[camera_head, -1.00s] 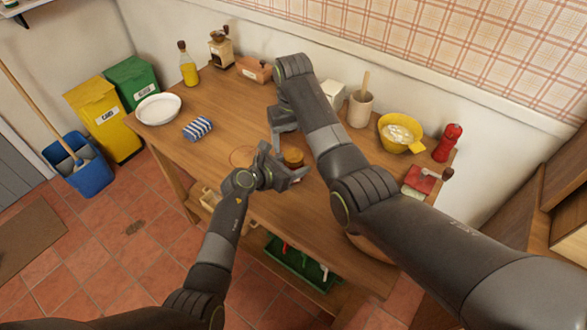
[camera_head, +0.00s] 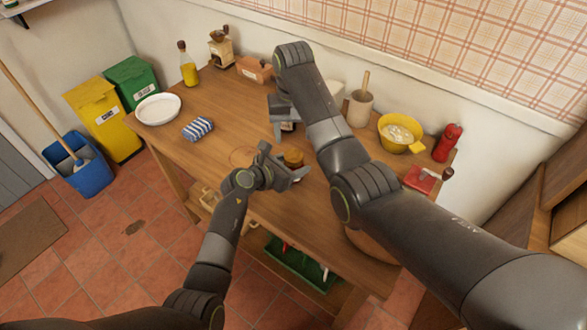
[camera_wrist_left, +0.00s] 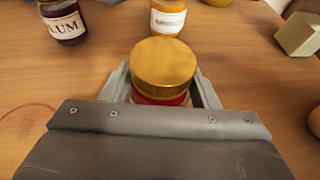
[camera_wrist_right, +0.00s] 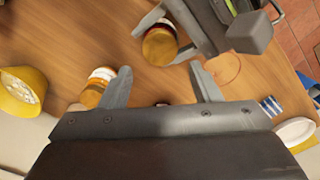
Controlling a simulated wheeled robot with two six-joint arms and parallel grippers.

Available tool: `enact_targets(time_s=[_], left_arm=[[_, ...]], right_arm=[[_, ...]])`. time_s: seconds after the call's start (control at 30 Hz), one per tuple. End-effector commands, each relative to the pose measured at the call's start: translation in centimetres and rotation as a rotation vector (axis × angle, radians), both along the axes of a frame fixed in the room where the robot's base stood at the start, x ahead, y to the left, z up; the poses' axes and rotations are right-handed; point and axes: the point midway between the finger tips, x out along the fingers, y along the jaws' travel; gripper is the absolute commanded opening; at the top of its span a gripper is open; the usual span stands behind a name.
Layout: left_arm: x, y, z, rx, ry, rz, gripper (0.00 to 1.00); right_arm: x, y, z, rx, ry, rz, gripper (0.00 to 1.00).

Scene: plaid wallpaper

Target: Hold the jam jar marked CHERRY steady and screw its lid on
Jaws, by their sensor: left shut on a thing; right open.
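My left gripper (camera_head: 282,164) is shut on a jar (camera_head: 294,158) that stands upright on the wooden table. In the left wrist view the jar (camera_wrist_left: 160,97) shows red contents under a gold lid (camera_wrist_left: 164,62), which sits on its mouth and looks level. How tightly it sits cannot be told. The held jar's label is hidden, so CHERRY cannot be read. My right gripper (camera_head: 282,115) is open and empty behind the held jar. In the right wrist view its fingers (camera_wrist_right: 160,72) are apart, with the lidded jar (camera_wrist_right: 160,47) beyond them.
A dark jar whose label ends in UM (camera_wrist_left: 63,22) and an orange jar (camera_wrist_left: 168,18) stand behind the held one. A striped cloth (camera_head: 198,128), white plate (camera_head: 158,108), yellow bowl (camera_head: 398,136) and utensil crock (camera_head: 359,110) lie around. The table's left half has free room.

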Motion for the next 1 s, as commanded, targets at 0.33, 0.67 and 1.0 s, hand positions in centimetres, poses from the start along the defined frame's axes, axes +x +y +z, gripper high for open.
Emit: enact_targets(time_s=[0.33, 0.67, 1.0], left_arm=[[0.0, 0.0, 0.0, 0.001, -0.001, 0.001, 0.0], [0.0, 0.0, 0.0, 0.001, -0.001, 0.001, 0.0], [0.0, 0.0, 0.0, 0.001, -0.001, 0.001, 0.0]], right_arm=[[-0.1, 0.0, -5.3, -0.002, 0.004, 0.0, 0.57], [-0.1, 0.0, -6.6, 0.0, 0.0, 0.001, 0.57], [-0.1, 0.0, -6.6, 0.0, 0.001, 0.0, 0.32]])
